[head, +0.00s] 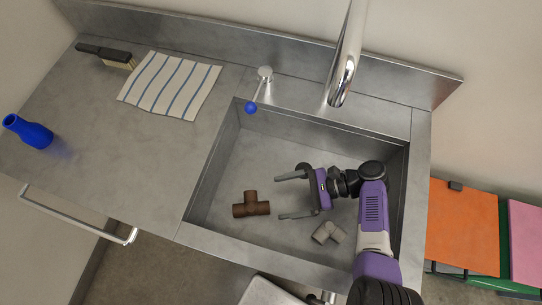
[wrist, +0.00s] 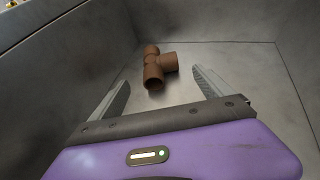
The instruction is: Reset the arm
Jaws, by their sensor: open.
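My gripper (head: 284,196) is inside the metal sink (head: 225,175), open and empty, with its fingers pointing left. My purple and black arm reaches in over the sink's right side. A brown tee pipe fitting (head: 252,205) lies on the sink floor to the left of the fingertips. In the wrist view the brown tee (wrist: 158,68) lies beyond the gap between the two fingers (wrist: 160,88), apart from them. A grey pipe fitting (head: 328,233) lies on the sink floor below my gripper in the head view.
A chrome faucet (head: 346,60) and a blue-knobbed lever (head: 258,95) stand behind the sink. A striped cloth (head: 170,83), a brush (head: 105,54) and a blue bottle (head: 30,131) are on the left counter. Orange (head: 462,225) and pink panels are at right. Sink walls surround my gripper.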

